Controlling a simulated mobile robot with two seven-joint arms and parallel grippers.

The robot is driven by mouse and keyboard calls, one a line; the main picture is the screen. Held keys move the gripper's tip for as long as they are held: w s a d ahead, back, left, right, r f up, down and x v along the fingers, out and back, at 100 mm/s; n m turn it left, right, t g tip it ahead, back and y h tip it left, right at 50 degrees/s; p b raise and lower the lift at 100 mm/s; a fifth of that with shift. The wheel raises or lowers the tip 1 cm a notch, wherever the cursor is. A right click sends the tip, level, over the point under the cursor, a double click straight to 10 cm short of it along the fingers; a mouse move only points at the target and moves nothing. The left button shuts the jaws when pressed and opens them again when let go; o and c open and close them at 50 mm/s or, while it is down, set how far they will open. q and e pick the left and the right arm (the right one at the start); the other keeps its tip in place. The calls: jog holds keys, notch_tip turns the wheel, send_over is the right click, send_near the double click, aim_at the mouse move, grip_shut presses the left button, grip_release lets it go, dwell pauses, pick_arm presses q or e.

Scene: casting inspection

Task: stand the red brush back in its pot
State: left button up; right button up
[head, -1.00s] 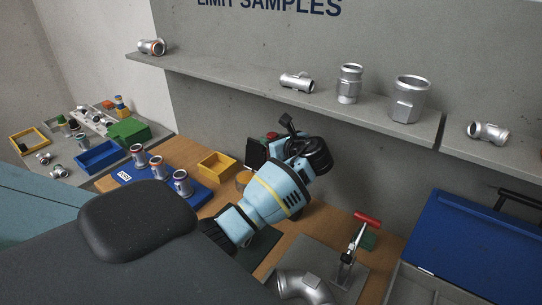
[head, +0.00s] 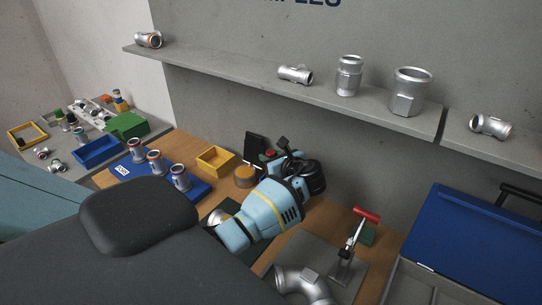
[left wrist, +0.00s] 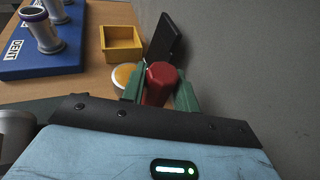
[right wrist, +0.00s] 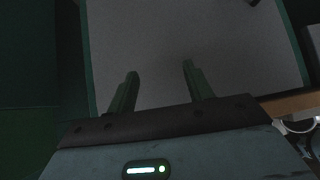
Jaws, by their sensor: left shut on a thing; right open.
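The red brush (left wrist: 160,84) shows as a red block between the green fingers of my left gripper (left wrist: 161,78) in the left wrist view. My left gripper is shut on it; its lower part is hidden. In the head view a bit of red (head: 270,154) shows at the fingertips, over the bench near the wall. A round yellow-topped thing (head: 245,176) stands beside the gripper; I cannot tell whether it is the pot. My right gripper (right wrist: 160,75) is open and empty above a grey, green-edged surface in the right wrist view.
A black upright panel (left wrist: 164,40) stands just behind the brush. A yellow tray (head: 215,161) and a blue board (head: 190,193) with metal castings lie to the left. A red-handled clamp (head: 365,215) stands to the right. The wall rises close behind.

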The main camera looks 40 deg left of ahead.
pick_arm(q)
jog(key=o, duration=1)
jog(key=shift+f, duration=0.1)
pick_arm(e)
jog(key=shift+s+f, duration=0.1)
jog(key=shift+f, duration=0.05)
pick_arm(q)
jog(key=shift+f, duration=0.15)
jog(key=shift+f+b, duration=0.2)
jog(key=shift+b, duration=0.35)
jog(key=shift+r+p+v, duration=0.15)
jog(key=shift+p+v, duration=0.1)
jog(key=shift+v, duration=1.75)
jog(key=shift+r+p+v, duration=0.1)
jog(key=shift+p+v, duration=0.15)
jog(key=shift+v, duration=1.8)
